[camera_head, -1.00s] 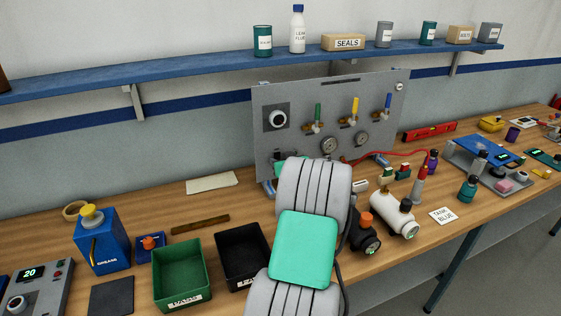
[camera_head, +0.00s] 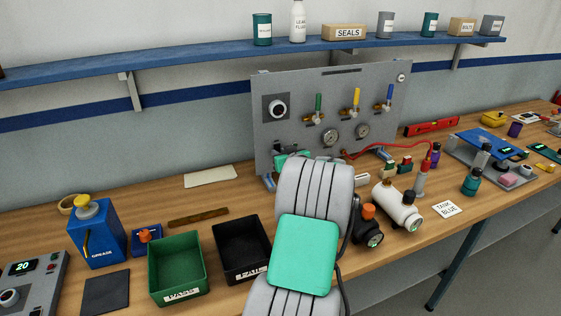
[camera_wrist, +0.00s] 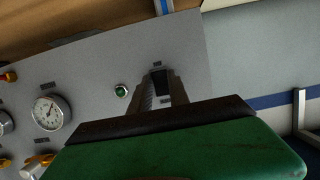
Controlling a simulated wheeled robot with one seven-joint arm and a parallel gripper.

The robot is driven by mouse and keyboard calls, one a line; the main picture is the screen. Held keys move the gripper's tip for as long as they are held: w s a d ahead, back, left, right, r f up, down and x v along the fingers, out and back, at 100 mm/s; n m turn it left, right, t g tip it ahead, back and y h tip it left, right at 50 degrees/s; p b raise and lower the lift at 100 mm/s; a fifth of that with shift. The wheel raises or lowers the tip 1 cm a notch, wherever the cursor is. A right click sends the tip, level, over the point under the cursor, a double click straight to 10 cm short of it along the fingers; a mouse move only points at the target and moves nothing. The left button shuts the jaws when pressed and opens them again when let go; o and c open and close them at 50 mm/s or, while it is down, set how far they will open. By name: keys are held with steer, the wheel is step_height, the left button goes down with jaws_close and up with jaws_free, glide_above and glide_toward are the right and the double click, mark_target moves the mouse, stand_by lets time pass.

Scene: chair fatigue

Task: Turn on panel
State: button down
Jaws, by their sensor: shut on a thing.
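The grey panel (camera_head: 262,140) stands upright at the back of the workbench. My gripper (camera_wrist: 163,92) is at the panel's lower left, shut on a small dark switch knob (camera_wrist: 160,80). The fingers hide most of the knob, so its turn position cannot be told. A small green lamp (camera_wrist: 120,90) sits beside it, and a gauge (camera_wrist: 48,112) is farther left in the wrist view. In the head view my arm partly hides the gripper and the knob.
A green bin (camera_head: 177,270) and a black bin (camera_head: 240,250) stand in front of the panel, with a blue grease can (camera_head: 97,233) to their left. A white cylinder (camera_head: 396,207) and a red hose (camera_head: 390,151) lie to the right. A shelf (camera_head: 190,62) runs above.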

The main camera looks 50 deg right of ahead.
steer(key=t+h+b, duration=0.1)
steer(key=b, duration=0.5)
steer(key=shift+f+t, duration=0.2)
steer(key=shift+t, duration=0.2)
steer(key=c, duration=1.2)
jaws_free()
steer(key=shift+c, duration=0.2)
